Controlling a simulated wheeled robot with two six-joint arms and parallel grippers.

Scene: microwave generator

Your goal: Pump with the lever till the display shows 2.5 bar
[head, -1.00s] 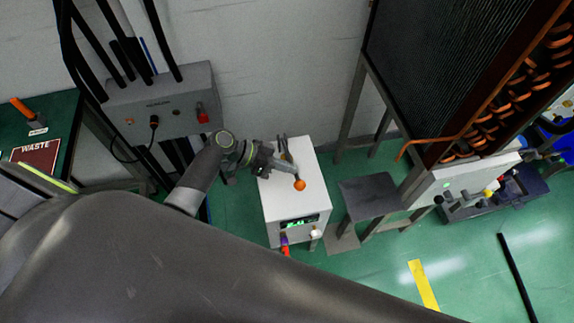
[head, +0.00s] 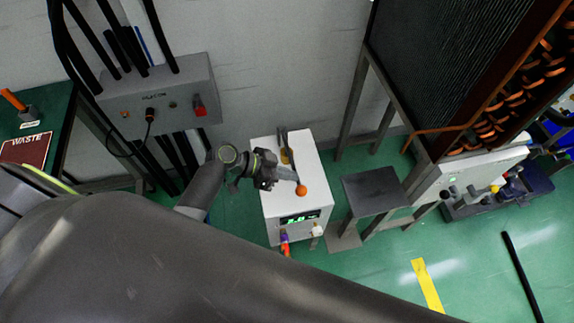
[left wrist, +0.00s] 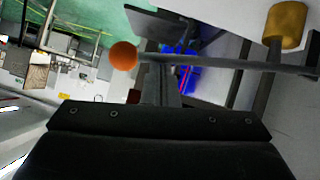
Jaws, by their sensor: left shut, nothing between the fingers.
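The white pump box (head: 267,160) stands on the floor near the wall. Its lever ends in an orange knob (head: 301,190), which also shows in the left wrist view (left wrist: 123,56) with the grey lever rod (left wrist: 225,64). The display (head: 300,217) on the box front shows green digits too small to read surely. My left gripper (head: 292,176) is shut, with its tips close beside the lever near the knob. In the left wrist view the fingers (left wrist: 160,85) point at the rod just beside the knob; whether they touch it I cannot tell. My right gripper is not in view.
A brass-coloured cylinder (left wrist: 287,25) sits by the lever's other end. A dark stool-like stand (head: 375,193) is right of the box. A grey control box (head: 160,100) hangs on the wall at the left.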

